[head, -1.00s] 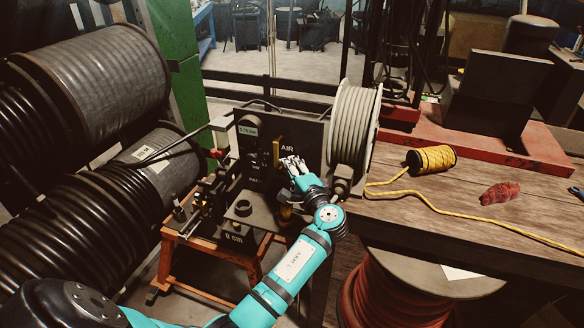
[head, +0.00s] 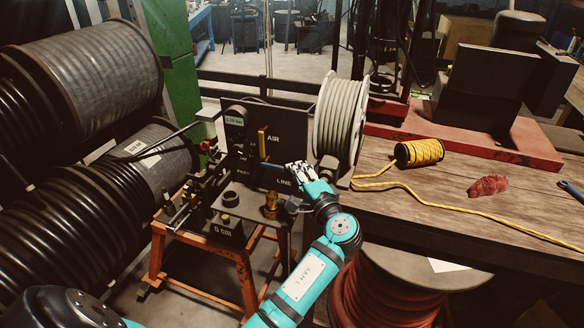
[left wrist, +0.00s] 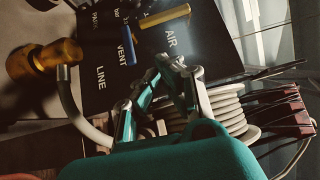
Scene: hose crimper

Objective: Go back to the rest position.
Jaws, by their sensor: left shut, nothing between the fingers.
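My left gripper (head: 296,171) is shut and empty, in front of the lower right part of the crimper's dark panel (head: 290,125). The panel has a yellow handle (head: 262,143) standing upright under AIR and a blue handle (head: 272,167) lying level above LINE. My left gripper's fingers (left wrist: 162,92) also show in the left wrist view, apart from the blue handle (left wrist: 126,46) and the yellow handle (left wrist: 165,16). A brass fitting (head: 271,205) stands below the panel; it shows at the left of the wrist view (left wrist: 45,58). My right gripper is in neither view.
A grey hose reel (head: 340,115) stands just right of the panel, close to my gripper. Big black hose rolls (head: 90,75) fill the left. The wooden bench (head: 440,195) at right carries a yellow rope spool (head: 419,152) and a red rag (head: 487,186). The orange stand (head: 240,270) is below.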

